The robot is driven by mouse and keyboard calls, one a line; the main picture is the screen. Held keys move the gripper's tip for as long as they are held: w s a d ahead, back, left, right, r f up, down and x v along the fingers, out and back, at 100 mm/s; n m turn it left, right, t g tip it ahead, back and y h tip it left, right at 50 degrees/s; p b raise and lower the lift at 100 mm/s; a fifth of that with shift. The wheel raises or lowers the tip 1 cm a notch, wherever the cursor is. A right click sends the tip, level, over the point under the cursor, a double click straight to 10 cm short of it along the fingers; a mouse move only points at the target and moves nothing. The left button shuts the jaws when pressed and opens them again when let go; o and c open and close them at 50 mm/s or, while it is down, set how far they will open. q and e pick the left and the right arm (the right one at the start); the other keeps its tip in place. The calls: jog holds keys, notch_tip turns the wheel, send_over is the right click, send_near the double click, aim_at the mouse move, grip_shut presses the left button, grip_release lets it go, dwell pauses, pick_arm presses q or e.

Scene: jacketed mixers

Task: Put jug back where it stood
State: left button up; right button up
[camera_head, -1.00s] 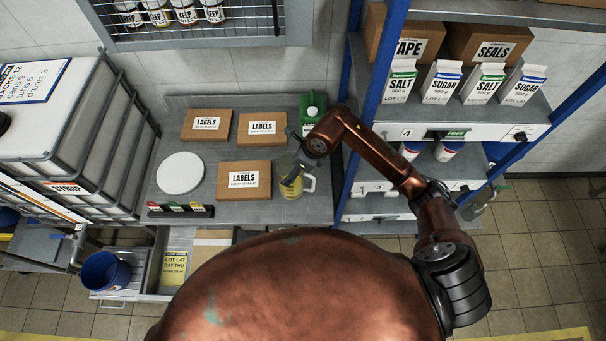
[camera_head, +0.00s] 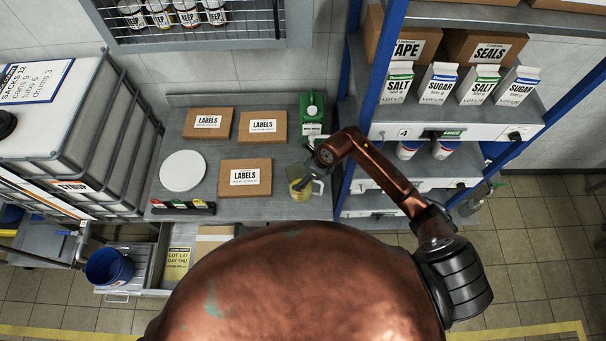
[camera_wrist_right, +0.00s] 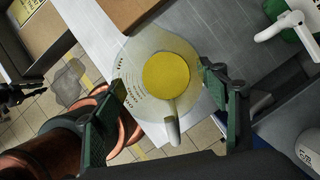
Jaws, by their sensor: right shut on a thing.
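The jug (camera_head: 299,194) is clear, with yellow contents and a handle on its right. It is at the right front part of the grey bench (camera_head: 215,208). My right gripper (camera_head: 308,181) comes down on it from above. In the right wrist view, the jug (camera_wrist_right: 137,75) is seen from above between the two dark green fingers (camera_wrist_right: 164,82), with its handle toward the bottom. The gripper is shut on the jug's body. I cannot tell whether the jug's base touches the bench. My left gripper is not in view.
A labels box (camera_head: 245,178) stands left of the jug, with a white disc (camera_head: 183,171) further left. A green container (camera_head: 312,113) stands behind. Blue-posted shelving (camera_head: 364,95) closes in on the right.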

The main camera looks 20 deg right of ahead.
jog(key=o, duration=2)
jog(key=shift+b+v, duration=1.2)
jog(key=shift+v, duration=4.85)
jog(key=shift+a, duration=0.1)
